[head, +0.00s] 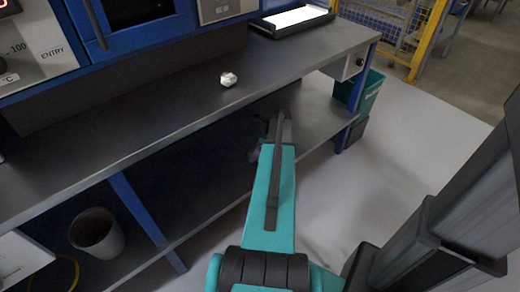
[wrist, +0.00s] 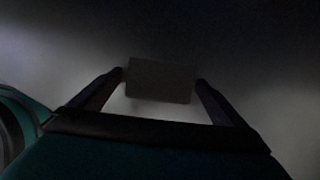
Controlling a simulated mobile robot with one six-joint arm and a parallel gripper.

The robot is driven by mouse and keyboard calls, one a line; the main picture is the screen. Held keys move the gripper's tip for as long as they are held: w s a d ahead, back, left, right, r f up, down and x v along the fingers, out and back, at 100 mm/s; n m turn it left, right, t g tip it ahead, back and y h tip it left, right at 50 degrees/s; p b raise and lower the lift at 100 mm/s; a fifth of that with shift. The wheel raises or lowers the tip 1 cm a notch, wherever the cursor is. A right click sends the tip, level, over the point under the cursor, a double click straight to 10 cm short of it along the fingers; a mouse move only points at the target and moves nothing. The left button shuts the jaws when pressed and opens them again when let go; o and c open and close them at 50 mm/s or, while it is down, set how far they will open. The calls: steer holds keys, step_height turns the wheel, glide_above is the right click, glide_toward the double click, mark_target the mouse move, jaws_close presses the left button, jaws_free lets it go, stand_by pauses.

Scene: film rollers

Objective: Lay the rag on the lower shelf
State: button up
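The lower shelf (head: 318,118) is a dark grey board under the workbench top. My gripper shows in the wrist view (wrist: 160,78), with a dull grey-brown rectangular piece, which I take for the rag (wrist: 160,82), between its two fingertips. Both fingertips appear to touch its sides; the picture is too dark to make out its cloth. In the head view my arm reaches in under the bench edge above the lower shelf, and its own links mostly hide the gripper and the held piece. Whether the piece touches the shelf I cannot tell.
A white crumpled lump (head: 228,79) lies on the bench top (head: 160,108). A grey bin (head: 97,236) stands on the shelf at left. A blue leg (head: 140,205) stands left of my arm. A teal crate (head: 371,92) is beyond the bench's right end. The floor at right is clear.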

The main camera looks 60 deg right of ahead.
steer(key=p+v, duration=0.2)
steer(key=v, duration=1)
steer(key=shift+r, duration=0.2)
stand_by(0.9)
